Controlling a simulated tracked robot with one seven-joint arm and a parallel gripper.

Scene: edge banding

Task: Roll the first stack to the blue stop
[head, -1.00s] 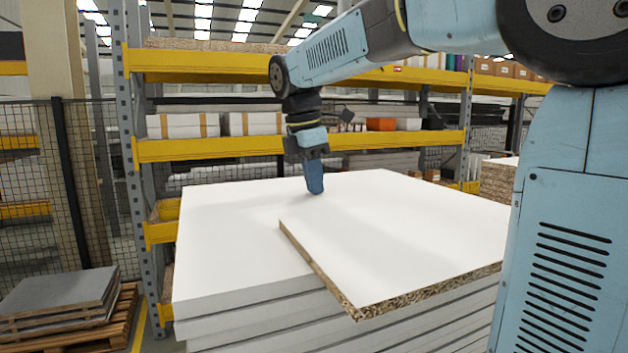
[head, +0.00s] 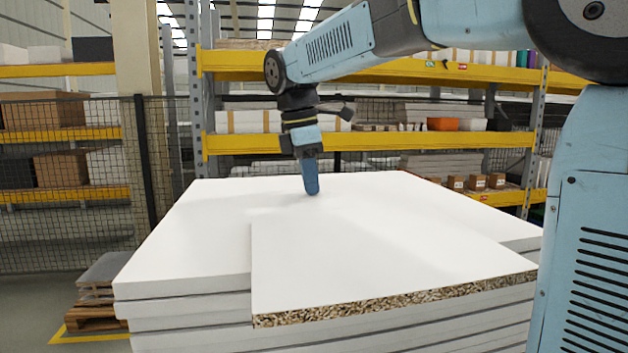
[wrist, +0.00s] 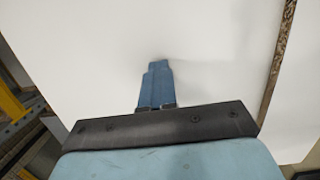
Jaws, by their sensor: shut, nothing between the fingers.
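A stack of large white boards (head: 185,303) fills the lower middle of the head view. A white board with a bare chipboard edge (head: 395,302) lies on top, offset to the right. In the wrist view its brown edge (wrist: 277,62) runs along the right. My gripper (head: 312,190) is shut and empty, pointing down at the white top behind the offset board. Its blue fingers (wrist: 157,82) are together in the wrist view. I cannot tell whether the tips touch the surface. No blue stop is visible, and the stack's underside is out of view.
A yellow-beamed rack (head: 370,140) with boards and boxes stands behind the stack. A mesh fence (head: 60,225) runs at the left. A small pallet (head: 92,318) with grey panels stands on the floor at the left, beside a yellow floor line (head: 85,338).

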